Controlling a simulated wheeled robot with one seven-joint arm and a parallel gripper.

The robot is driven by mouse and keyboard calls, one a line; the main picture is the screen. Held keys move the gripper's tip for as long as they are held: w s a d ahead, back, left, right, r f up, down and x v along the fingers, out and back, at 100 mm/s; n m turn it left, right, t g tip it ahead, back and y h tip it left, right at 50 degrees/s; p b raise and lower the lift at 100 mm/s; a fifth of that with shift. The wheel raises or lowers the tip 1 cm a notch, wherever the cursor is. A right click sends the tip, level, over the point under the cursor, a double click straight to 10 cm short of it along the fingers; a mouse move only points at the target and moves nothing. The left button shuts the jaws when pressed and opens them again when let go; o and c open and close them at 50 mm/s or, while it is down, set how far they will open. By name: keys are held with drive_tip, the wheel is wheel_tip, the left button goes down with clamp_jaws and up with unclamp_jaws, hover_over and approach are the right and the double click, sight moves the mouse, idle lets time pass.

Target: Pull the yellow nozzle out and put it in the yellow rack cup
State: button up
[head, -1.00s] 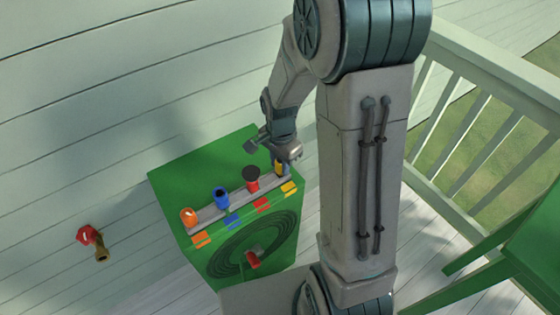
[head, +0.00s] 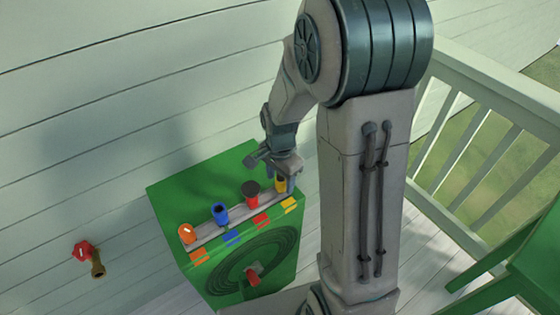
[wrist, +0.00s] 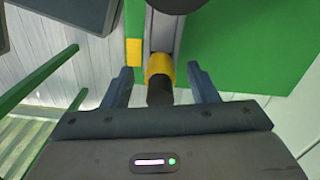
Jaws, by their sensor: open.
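A yellow piece (head: 281,185) stands at the right end of the grey rack rail on a green box. In the wrist view this yellow piece (wrist: 158,64) has a dark cylindrical part on its near side; I cannot tell whether it is the nozzle, the cup, or both together. My gripper (head: 284,178) is at that end of the rail. In the wrist view my gripper (wrist: 158,72) is open, one finger on each side of the yellow piece, with gaps visible. A yellow label (head: 289,204) marks this place on the box front.
Orange (head: 187,234), blue (head: 220,214) and red (head: 252,198) pieces stand along the rail (head: 236,215); the red one has a dark disc on top. A coiled dark hose (head: 255,262) is on the box front (head: 197,277). A tap (head: 96,265) is on the wall.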

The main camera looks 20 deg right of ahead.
wheel_tip(320, 180, up, 13)
drive_tip(key=p, duration=0.1)
drive_tip(key=shift+f, duration=0.1)
idle(0.5)
drive_tip(key=s+r+n+t+p, duration=0.2)
drive_tip(key=s+r+n+p, duration=0.4)
drive_tip(key=s+r+n, duration=0.4)
drive_tip(key=s+n, duration=0.2)
drive_tip(key=s, duration=0.1)
drive_tip(key=shift+s+t, duration=0.35)
drive_tip(key=shift+t, duration=0.05)
drive_tip(key=shift+c, duration=0.2)
